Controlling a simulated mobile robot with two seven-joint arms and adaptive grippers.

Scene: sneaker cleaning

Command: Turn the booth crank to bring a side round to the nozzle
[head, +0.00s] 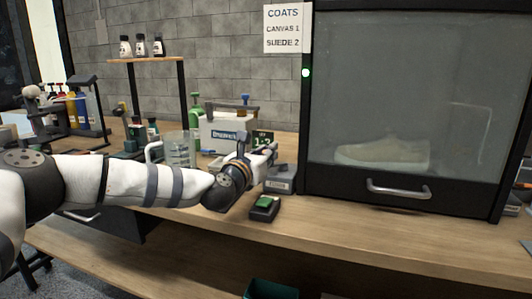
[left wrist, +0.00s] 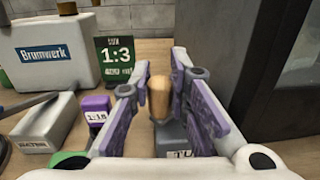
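The booth (head: 498,120) is a dark cabinet with a glass front, a silver handle (head: 398,189) and a lit green lamp (head: 306,72). A pale sneaker (head: 385,154) shows side-on behind the glass. In the left wrist view, the wooden crank grip (left wrist: 160,99) stands between the purple-padded fingers of my left gripper (left wrist: 163,80). The fingers are apart, with a small gap visible beside the grip. In the head view my left gripper (head: 262,155) is beside the booth's left wall and largely hides the crank. The nozzle cannot be made out. My right gripper is out of view.
A white Bramwerk machine (left wrist: 57,50) and a 1:3 sign (left wrist: 116,60) stand left of my gripper. A grey labelled block (head: 280,180) and a green-topped black box (head: 265,208) sit by the booth. The bench front (head: 340,225) is bare.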

